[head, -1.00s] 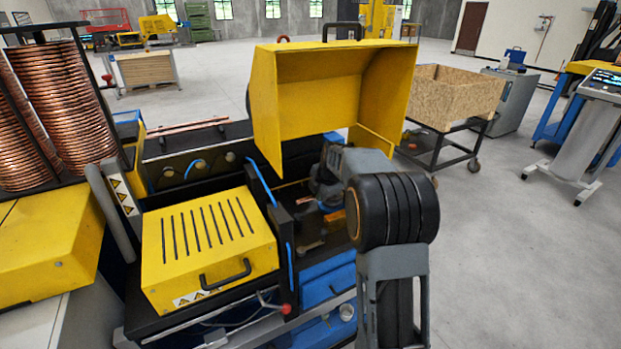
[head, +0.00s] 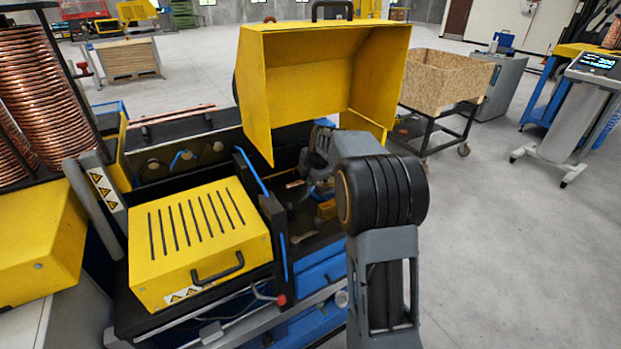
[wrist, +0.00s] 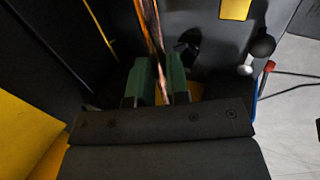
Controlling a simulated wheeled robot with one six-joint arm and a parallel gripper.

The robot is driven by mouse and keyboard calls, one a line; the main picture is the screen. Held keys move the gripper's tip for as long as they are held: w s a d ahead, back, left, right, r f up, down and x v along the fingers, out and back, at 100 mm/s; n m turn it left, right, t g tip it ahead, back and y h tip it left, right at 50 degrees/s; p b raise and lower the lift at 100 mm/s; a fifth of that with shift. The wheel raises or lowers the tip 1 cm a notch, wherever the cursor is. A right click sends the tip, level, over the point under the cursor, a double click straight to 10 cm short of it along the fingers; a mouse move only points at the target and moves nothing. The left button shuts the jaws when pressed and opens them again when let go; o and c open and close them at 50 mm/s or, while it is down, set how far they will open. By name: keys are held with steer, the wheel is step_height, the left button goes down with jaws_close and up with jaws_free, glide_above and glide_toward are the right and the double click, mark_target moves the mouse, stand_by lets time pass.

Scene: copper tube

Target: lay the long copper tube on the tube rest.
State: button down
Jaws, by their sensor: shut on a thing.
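My gripper (wrist: 160,88) is shut on a copper tube (wrist: 150,28) in the wrist view. The tube runs up and away from between the two green jaws, tilted slightly, and its far end leaves the top of the picture. In the head view my gripper is mostly hidden behind my own arm, inside the machine under the raised yellow hood (head: 320,75). A short copper-coloured piece (head: 296,184) shows by it. Long copper-coloured tubes (head: 178,114) lie on a dark ledge behind the machine. I cannot tell which part is the tube rest.
A slotted yellow cover (head: 195,235) stands left of the machine opening. Big copper coils (head: 45,95) stand at far left. A wooden crate on a cart (head: 440,85) and a control console (head: 575,115) are to the right. The floor between them is clear.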

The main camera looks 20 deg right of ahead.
step_height(320, 180, down, 9)
steer(key=b, duration=0.8)
steer(key=shift+f+b, duration=0.2)
steer(key=shift+b, duration=0.15)
steer(key=shift+w+f, duration=0.15)
steer(key=shift+w, duration=0.35)
steer(key=c, duration=1)
jaws_free()
steer(key=v, duration=1.4)
steer(key=shift+f, duration=0.1)
